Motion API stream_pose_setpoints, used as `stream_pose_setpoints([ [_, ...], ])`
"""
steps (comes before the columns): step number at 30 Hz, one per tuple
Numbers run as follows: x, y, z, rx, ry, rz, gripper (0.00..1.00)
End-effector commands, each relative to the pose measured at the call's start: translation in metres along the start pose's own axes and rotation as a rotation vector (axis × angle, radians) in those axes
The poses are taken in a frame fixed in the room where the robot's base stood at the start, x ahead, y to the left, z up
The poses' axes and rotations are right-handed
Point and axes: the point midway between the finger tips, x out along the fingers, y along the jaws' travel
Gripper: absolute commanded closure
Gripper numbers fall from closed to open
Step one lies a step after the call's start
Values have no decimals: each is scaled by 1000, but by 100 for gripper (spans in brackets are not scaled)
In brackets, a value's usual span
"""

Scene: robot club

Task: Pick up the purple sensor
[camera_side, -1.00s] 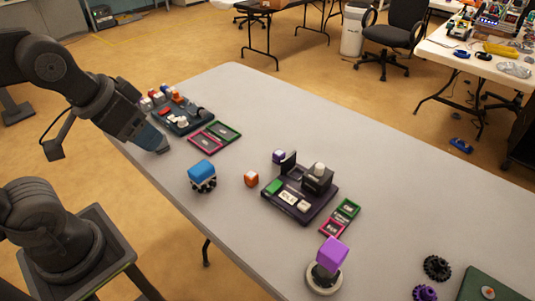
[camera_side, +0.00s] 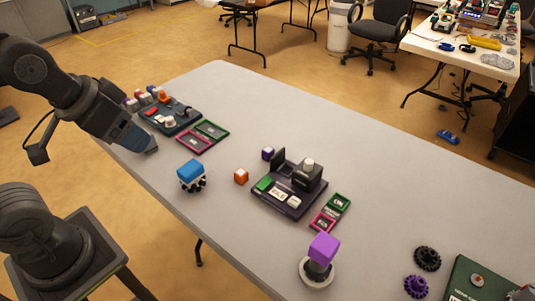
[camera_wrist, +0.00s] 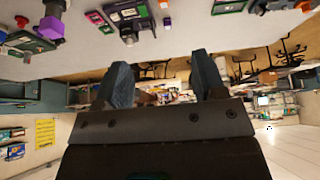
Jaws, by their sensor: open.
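A bright purple block (camera_side: 324,247) sits on a dark post with a round white base near the front edge of the table. A smaller dark purple cube (camera_side: 268,153) lies behind the black device; I cannot tell for sure which is the sensor. A purple block (camera_wrist: 50,27) also shows at the upper left of the wrist view. My gripper (camera_side: 150,146) hangs by the table's left edge, well away from both. In the wrist view my gripper (camera_wrist: 163,82) has its two blue-grey fingers wide apart with nothing between them.
A blue-topped wheeled block (camera_side: 191,173) and an orange cube (camera_side: 241,177) stand between my gripper and the purple block. A black device (camera_side: 290,192) sits mid-table. Dark gears (camera_side: 427,258) and a purple gear (camera_side: 416,286) lie at right.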

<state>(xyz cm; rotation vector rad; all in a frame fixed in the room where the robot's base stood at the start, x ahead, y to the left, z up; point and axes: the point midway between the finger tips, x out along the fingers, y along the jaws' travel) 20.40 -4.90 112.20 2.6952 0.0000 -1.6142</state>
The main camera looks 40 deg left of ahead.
Motion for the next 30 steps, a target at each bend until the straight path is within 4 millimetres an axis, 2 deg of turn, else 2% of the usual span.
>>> stream_pose_setpoints([
  [4, 0, 0, -5, -17, -5, 0, 36],
  [7, 0, 0, -22, -78, -28, -1, 36],
  [11, 7, 0, -63, -233, -80, -10, 36],
  [16, 32, -1, -124, -475, -154, -38, 36],
  [20, 63, -1, -165, -659, -207, -72, 36],
  [23, 95, -1, -193, -799, -245, -105, 36],
  [27, 146, -2, -224, -994, -295, -162, 36],
  [30, 188, -2, -239, -1132, -325, -210, 36],
])
